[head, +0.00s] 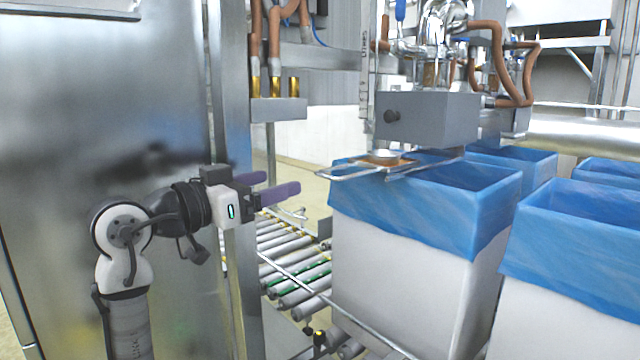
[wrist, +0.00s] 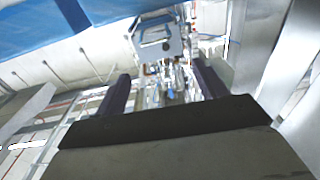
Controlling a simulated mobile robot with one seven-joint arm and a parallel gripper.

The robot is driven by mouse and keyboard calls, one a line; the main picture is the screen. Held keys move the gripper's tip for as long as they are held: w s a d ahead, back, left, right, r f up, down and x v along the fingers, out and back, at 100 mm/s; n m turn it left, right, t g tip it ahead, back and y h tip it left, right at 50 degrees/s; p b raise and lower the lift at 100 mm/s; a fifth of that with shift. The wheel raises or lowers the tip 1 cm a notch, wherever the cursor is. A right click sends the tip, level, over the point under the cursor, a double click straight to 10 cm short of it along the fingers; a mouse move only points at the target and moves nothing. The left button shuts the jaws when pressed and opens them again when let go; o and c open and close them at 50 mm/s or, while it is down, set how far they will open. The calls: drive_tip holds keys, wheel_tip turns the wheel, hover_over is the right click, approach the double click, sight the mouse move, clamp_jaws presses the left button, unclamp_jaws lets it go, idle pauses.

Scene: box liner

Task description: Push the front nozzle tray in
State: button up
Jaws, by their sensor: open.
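The front nozzle tray (head: 345,172) is a flat tray with a wire loop handle. It sticks out to the left from under a grey nozzle box (head: 428,120), above the near blue-lined box (head: 430,195). My gripper (head: 283,182) is left of the tray, apart from it, at about handle height in the head view. Its two purple fingers are open with nothing between them. In the wrist view the fingers (wrist: 162,85) are also apart, and a grey box (wrist: 157,38) with a loop shows beyond them. The tray's inner end is hidden under the nozzle.
A large metal panel (head: 110,120) and a steel post (head: 232,80) stand close to my arm. A roller conveyor (head: 295,270) runs below. More blue-lined boxes (head: 580,225) stand to the right. Pipes and hoses (head: 497,65) are above the nozzle.

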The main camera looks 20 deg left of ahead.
sight(325, 177)
drive_tip(key=shift+g, duration=0.5)
drive_tip(key=p+x, duration=0.1)
drive_tip(key=x, duration=0.6)
drive_tip(key=p+x, duration=0.2)
drive_tip(key=x, duration=0.5)
drive_tip(key=shift+s+d+f, duration=0.2)
drive_tip(key=shift+d+f, duration=0.05)
